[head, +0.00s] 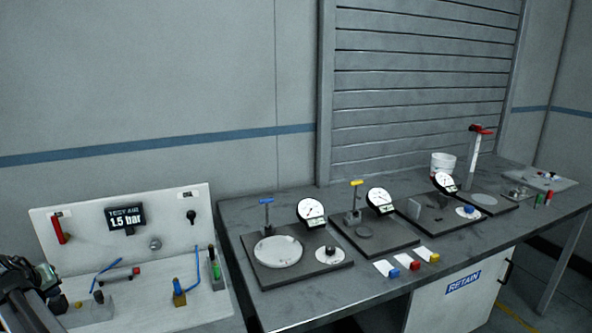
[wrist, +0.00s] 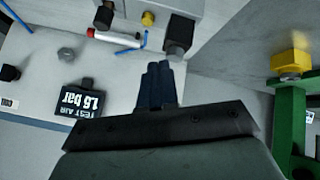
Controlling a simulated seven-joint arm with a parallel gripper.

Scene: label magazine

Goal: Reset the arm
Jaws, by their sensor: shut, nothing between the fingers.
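My gripper (wrist: 157,82) shows in the middle of the wrist view, with its dark fingers together and nothing between them. Its fingers point toward the grey block and fittings of the test-air panel (head: 85,222). I cannot tell whether they touch anything. In the head view, part of my dark arm shows at the lower left edge, beside the panel's left end; the fingertips are not clear there. The display (head: 126,217) reads "TEST AIR 1.5 bar" and appears upside down in the wrist view (wrist: 82,101).
A red-and-white cylinder (wrist: 113,37) and a yellow knob (wrist: 148,18) lie near the fingers. A yellow block on a green post (wrist: 291,64) stands at right. The dark bench (head: 345,273) holds several gauge stations. A white bucket (head: 443,163) stands farther back.

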